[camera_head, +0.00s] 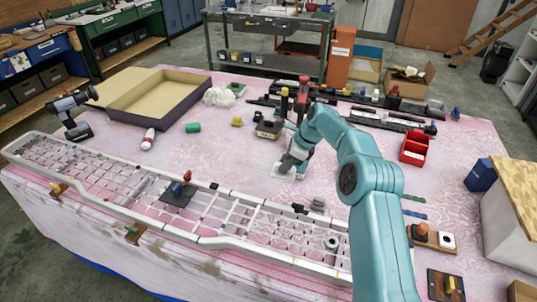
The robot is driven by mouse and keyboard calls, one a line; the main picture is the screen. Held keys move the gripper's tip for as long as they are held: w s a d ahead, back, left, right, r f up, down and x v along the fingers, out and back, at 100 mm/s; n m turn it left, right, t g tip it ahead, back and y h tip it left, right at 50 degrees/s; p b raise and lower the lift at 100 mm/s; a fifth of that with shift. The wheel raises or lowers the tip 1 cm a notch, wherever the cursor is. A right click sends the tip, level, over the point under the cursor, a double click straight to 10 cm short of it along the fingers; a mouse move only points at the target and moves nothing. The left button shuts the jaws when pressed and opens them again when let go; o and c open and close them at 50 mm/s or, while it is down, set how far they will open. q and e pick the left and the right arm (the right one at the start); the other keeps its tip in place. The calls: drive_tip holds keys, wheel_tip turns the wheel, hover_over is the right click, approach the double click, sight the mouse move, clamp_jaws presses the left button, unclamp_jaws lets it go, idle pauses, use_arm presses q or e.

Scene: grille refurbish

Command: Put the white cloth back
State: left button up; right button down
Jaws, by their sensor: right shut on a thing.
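My right gripper (290,166) reaches down to the pink-covered table behind the grille (230,212). It is shut on what looks like the flat white cloth (284,175), which lies low at or just above the table surface. The fingers hide part of it, and I cannot tell whether it touches the table. The long white grille lies along the table's front edge. A crumpled white wad (220,97) lies farther back, beside the open cardboard tray. My left gripper is not in view.
An open cardboard tray (150,103) stands at the back left. A cordless drill (72,115) stands at the left. Black bars (375,118) and a dark block with a red-topped post (269,128) lie behind my gripper. A red bin (414,148) is right.

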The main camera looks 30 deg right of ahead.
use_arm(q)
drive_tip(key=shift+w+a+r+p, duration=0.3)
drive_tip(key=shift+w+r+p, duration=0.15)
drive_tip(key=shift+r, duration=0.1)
use_arm(e)
drive_tip(key=s+d+f+m, duration=0.1)
drive_tip(key=s+d+f, duration=0.1)
drive_tip(key=d, duration=0.4)
drive_tip(key=shift+s+d+f+m+h, duration=0.2)
drive_tip(key=shift+s+d+m+h, duration=0.15)
drive_tip(key=shift+s, duration=0.25)
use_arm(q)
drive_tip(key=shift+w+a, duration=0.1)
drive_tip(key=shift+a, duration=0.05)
use_arm(e)
drive_tip(key=shift+w+a, duration=0.1)
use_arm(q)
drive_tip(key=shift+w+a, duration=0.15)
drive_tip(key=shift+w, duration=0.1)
use_arm(e)
drive_tip(key=shift+w+a, duration=0.15)
drive_tip(key=shift+w, duration=0.1)
